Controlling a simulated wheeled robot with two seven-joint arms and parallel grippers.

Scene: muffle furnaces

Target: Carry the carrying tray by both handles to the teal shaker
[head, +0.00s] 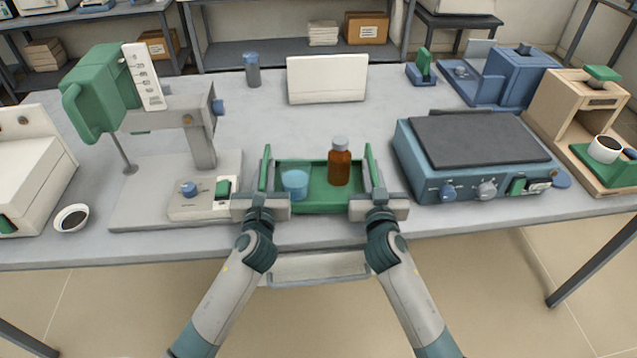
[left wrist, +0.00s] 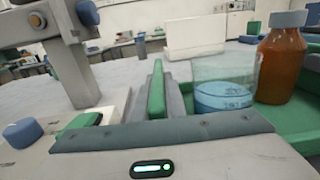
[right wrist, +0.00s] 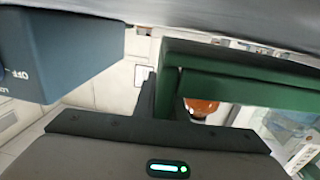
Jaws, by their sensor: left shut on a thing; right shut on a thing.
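The green carrying tray (head: 318,206) is at the front edge of the table, between my two grippers. It holds a clear beaker of blue liquid (head: 295,184) and an upright brown bottle (head: 339,166) with a grey cap. My left gripper (head: 266,182) is shut on the tray's left handle (left wrist: 156,90). My right gripper (head: 373,182) is shut on the right handle (right wrist: 168,80). Whether the tray touches the table is unclear. The teal shaker (head: 430,187), with a dark flat top (head: 480,138), stands right of the tray, close to my right gripper.
A stand with a green-headed device (head: 100,90) and a grey base (head: 150,215) stands close left of the tray. A small dish (head: 72,218) lies farther left. A white panel (head: 327,80) and a blue-capped container (head: 252,70) stand behind. The table between is clear.

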